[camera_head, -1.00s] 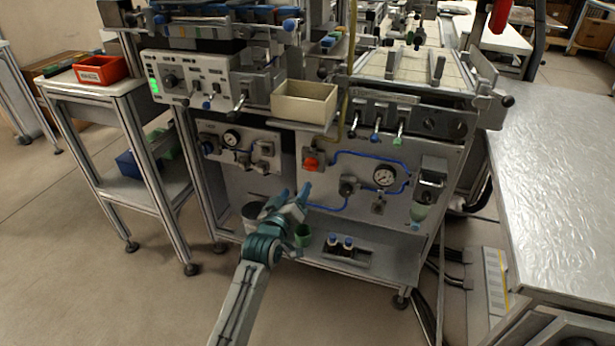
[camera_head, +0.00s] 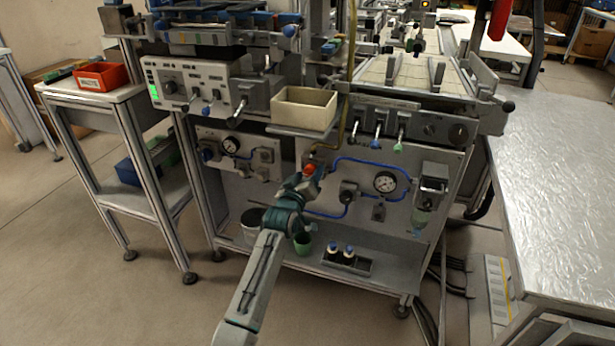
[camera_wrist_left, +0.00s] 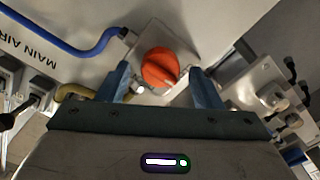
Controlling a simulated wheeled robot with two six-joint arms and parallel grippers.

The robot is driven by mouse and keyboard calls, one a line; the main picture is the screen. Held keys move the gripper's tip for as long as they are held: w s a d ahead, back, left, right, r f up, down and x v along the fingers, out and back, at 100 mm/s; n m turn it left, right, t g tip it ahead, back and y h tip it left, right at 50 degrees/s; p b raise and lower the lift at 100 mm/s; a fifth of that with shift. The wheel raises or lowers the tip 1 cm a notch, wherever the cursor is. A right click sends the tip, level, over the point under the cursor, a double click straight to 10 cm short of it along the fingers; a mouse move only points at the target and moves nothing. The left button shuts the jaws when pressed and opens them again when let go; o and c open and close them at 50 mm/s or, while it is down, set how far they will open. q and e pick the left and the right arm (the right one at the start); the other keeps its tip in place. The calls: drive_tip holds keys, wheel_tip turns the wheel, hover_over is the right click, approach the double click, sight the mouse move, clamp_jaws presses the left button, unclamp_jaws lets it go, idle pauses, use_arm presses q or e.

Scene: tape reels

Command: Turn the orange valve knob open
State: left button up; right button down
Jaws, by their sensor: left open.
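The orange valve knob (camera_head: 309,169) is on the machine's lower front panel, at the left end of a blue hose. In the head view my left gripper (camera_head: 306,176) is right at the knob and partly covers it. In the left wrist view the knob (camera_wrist_left: 160,68) is large on a square light plate. My left gripper (camera_wrist_left: 163,88) is open, with one blue finger on each side of the knob. I cannot tell whether the fingers touch it. The right gripper is not in view.
A beige bin (camera_head: 304,108) sits on a shelf just above the knob. A pressure gauge (camera_head: 385,182) and blue hoses are to its right. A metal-topped table (camera_head: 560,190) is at right.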

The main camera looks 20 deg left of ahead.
use_arm(q)
drive_tip(key=c, duration=1)
